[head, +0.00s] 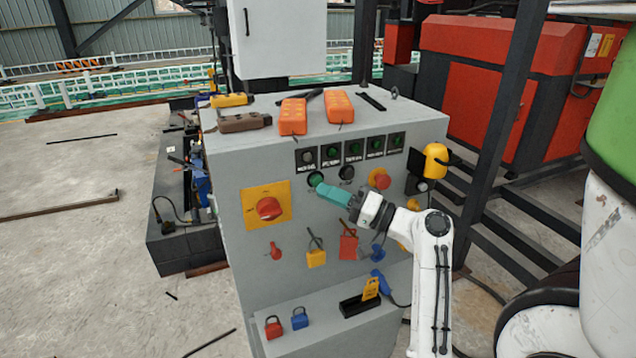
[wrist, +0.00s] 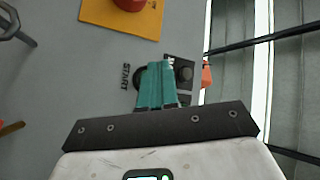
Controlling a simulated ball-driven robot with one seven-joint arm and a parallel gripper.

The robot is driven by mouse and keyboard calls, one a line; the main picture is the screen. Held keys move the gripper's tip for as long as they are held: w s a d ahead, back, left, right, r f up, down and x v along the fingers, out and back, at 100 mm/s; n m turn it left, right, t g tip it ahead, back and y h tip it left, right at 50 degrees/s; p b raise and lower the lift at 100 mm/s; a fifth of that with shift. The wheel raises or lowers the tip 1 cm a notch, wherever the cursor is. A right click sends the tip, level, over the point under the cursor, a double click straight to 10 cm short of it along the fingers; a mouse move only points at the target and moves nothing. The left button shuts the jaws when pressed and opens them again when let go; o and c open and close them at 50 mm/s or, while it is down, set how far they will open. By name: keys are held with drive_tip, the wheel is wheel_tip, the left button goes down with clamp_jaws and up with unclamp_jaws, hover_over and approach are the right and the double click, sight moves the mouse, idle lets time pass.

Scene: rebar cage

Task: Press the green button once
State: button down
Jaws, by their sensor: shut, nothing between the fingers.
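The green button (head: 316,179) is on the front panel of the grey control cabinet (head: 235,160), left of a black button (head: 346,173). My teal gripper (head: 320,188) is shut and empty, its tips at the lower right edge of the green button. I cannot tell whether they touch it. In the wrist view, the shut fingers (wrist: 154,66) cover most of a dark round button ring (wrist: 139,74) beside a START label (wrist: 126,76). No green button face shows there.
A yellow plate with a red rotary switch (head: 269,209) is left of the button. A red emergency knob (head: 380,178) is to the right. Padlocks and tags hang below. Orange remotes (head: 293,116) lie on the cabinet top. A dark post (head: 497,135) stands at the right.

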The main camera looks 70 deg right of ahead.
drive_tip(key=shift+w, duration=0.1)
idle(0.3)
drive_tip(key=shift+w+d, duration=0.2)
drive_tip(key=shift+d, duration=0.1)
drive_tip(key=shift+w+d, duration=0.55)
drive_tip(key=shift+d, duration=0.1)
idle(1.2)
drive_tip(key=shift+s+a, duration=0.85)
drive_tip(key=shift+a, duration=0.1)
drive_tip(key=shift+s+a+b, duration=0.4)
drive_tip(key=shift+s+a, duration=1.2)
drive_tip(key=shift+a, duration=0.3)
